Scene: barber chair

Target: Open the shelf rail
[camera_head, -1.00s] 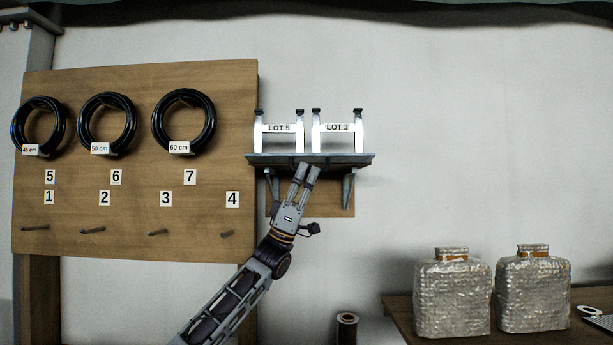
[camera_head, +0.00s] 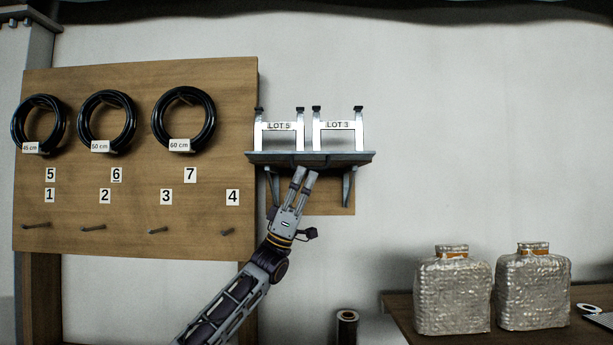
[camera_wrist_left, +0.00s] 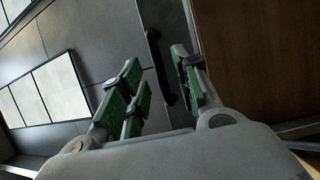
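The grey wall shelf (camera_head: 353,159) carries two white frames with black-capped posts, labelled LOT 5 (camera_head: 279,126) and LOT 3 (camera_head: 338,126). A dark front edge runs along it; I cannot clearly make out a separate rail in the head view. My left gripper (camera_head: 306,174) is just below the shelf's middle, pointing up. In the left wrist view, my left gripper (camera_wrist_left: 162,98) has its green-padded fingers spread. A dark curved bar like a handle (camera_wrist_left: 158,65) shows between and beyond them, without clear contact. My right gripper is out of view.
A wooden board (camera_head: 140,225) with black coils and empty pegs is left of the shelf. Two silver wrapped containers (camera_head: 453,295) stand on a brown table (camera_head: 398,304) at lower right. The wall right of the shelf is clear.

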